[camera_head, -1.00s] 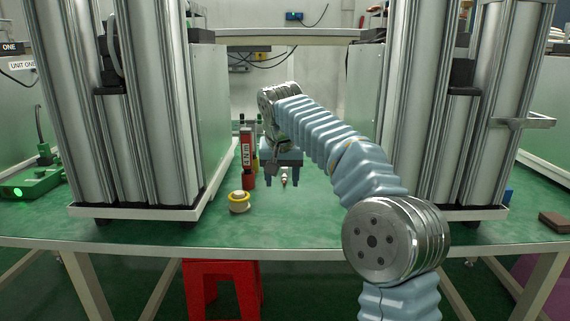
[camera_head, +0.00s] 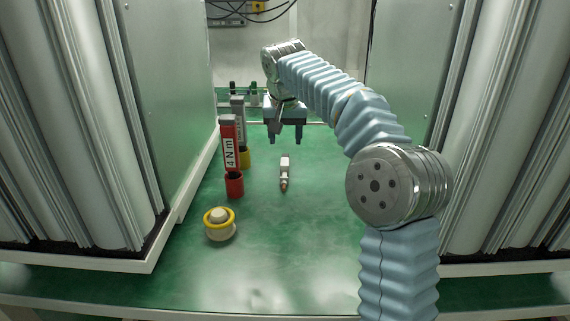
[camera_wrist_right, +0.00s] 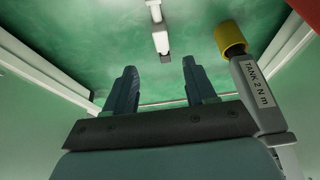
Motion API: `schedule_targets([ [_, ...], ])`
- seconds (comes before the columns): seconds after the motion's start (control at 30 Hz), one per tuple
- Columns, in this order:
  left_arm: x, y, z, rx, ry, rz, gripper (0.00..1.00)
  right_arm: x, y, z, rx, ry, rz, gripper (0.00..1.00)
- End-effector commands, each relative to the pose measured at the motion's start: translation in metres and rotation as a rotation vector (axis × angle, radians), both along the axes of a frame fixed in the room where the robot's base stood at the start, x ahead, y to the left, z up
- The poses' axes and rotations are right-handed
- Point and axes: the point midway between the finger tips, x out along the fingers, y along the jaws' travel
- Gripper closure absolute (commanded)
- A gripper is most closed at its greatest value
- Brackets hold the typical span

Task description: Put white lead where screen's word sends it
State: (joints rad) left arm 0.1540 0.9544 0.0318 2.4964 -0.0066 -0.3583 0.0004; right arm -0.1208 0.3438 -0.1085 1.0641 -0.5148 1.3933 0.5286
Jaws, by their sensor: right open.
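A small white plug-like piece with a reddish tip, which looks like the white lead (camera_head: 285,170), lies on the green table in the aisle between the tall metal columns. It also shows in the right wrist view (camera_wrist_right: 160,40), beyond the fingertips. My right gripper (camera_head: 286,140) is open and empty, fingers pointing down, behind the lead in the head view and apart from it. Its two fingers show spread in the right wrist view (camera_wrist_right: 160,72). My left gripper is not in view. No screen or readable word from one is in view.
A red tool marked 4 N m (camera_head: 230,155) stands upright left of the lead. A grey tool (camera_head: 238,120) with a yellow end is behind it; its label shows in the right wrist view (camera_wrist_right: 258,85). A yellow-rimmed round button (camera_head: 219,224) sits nearer. The table front is clear.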

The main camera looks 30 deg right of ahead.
Motion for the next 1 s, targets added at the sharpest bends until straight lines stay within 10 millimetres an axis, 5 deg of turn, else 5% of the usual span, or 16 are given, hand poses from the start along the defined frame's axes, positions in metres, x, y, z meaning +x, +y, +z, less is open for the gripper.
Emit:
schedule_targets([
  [0.2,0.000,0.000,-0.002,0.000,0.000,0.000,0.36,0.014,-0.009,-0.042,0.000,0.002,-0.002,0.45],
  [0.7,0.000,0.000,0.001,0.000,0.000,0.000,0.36,0.034,-0.018,-0.098,0.000,0.002,0.000,0.45],
  [1.0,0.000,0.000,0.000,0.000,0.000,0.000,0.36,0.036,-0.020,-0.102,-0.001,-0.001,0.000,0.46],
])
